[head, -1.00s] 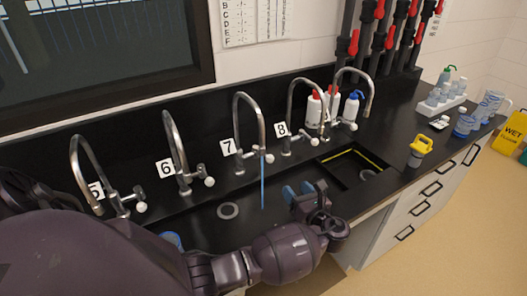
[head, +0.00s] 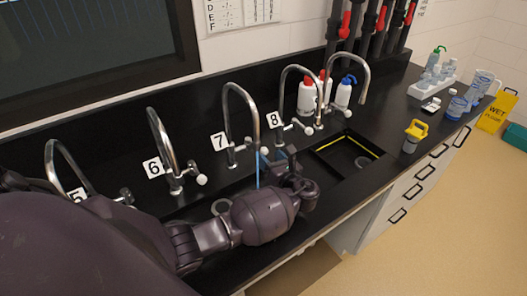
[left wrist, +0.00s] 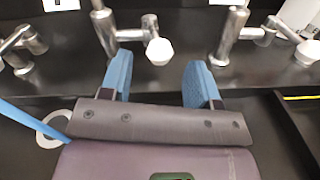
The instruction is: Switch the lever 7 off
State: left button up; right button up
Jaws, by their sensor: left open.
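Tap 7 (head: 228,112) is a chrome gooseneck beside the label 7 (head: 219,141), with a thin blue water stream (head: 257,172) below its spout. The stream also shows at the left of the left wrist view (left wrist: 30,125). The lever 7, with a white knob (left wrist: 159,51), sticks out to the right of its tap post. My left gripper (head: 277,160) is open in front of it. In the left wrist view, its blue fingertips (left wrist: 160,72) stand either side of the knob, which appears just beyond them; contact is not visible. My right gripper is not in view.
Tap 6 (head: 160,140) stands to the left and tap 8 (head: 284,95) to the right. A recessed sink (head: 345,150) and bottles (head: 306,98) lie further right. A drain (left wrist: 50,130) is below.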

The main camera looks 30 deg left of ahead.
aim_at(267, 154)
pick_arm(q)
jog(key=shift+b+x, duration=0.95)
jog(key=shift+x, duration=1.25)
jog(key=shift+c, duration=0.3)
grip_shut()
